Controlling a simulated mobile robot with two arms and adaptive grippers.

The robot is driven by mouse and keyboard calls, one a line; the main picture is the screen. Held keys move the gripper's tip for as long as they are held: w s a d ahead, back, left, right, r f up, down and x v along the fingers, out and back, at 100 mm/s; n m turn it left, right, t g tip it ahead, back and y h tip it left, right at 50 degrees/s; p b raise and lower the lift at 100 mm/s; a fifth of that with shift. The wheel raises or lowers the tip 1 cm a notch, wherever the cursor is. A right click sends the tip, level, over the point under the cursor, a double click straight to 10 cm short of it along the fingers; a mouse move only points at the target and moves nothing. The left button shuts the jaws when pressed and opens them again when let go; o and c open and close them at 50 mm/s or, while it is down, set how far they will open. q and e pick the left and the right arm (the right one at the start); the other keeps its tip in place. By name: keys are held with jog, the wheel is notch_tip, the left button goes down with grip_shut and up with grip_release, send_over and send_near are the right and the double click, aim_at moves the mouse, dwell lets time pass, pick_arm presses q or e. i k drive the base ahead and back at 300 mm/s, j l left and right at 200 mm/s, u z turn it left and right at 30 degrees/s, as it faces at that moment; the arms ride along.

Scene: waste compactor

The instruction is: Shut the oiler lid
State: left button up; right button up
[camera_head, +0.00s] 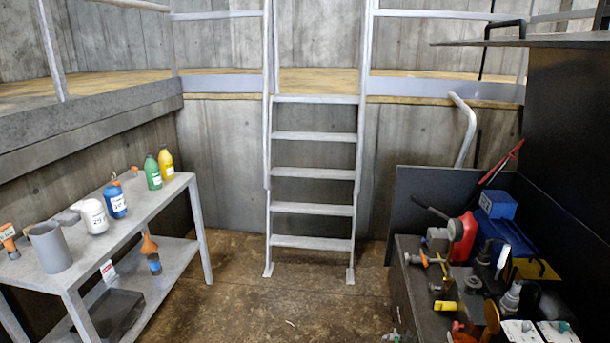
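I cannot tell for sure which part is the oiler. An amber round lid-like disc (491,317) stands tilted up among the fittings at the lower right, and it may be the oiler lid. A red container (463,236) with a dark top sits behind it on the same dark unit (408,285). Neither of my grippers shows in the head view.
Pipes, valves, a yellow fitting (445,306) and a blue box (497,204) crowd the dark unit. A black raised panel with a handle (505,28) overhangs it. A grey shelf table (135,207) with bottles stands left. A ladder (313,173) stands behind clear floor.

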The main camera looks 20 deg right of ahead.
aim_at(491, 315)
jog(key=k+l, duration=0.15)
jog(key=l, duration=0.25)
jog(key=k+l+z, duration=0.1)
jog(key=l, duration=0.3)
jog(key=k+l, duration=0.25)
jog(key=l, duration=0.15)
jog(key=k+l+z, duration=0.1)
jog(key=l, duration=0.3)
jog(key=k+l, duration=0.15)
jog(key=l, duration=0.3)
jog(key=l+z, duration=0.15)
jog(key=l, duration=0.7)
jog(key=i, duration=0.05)
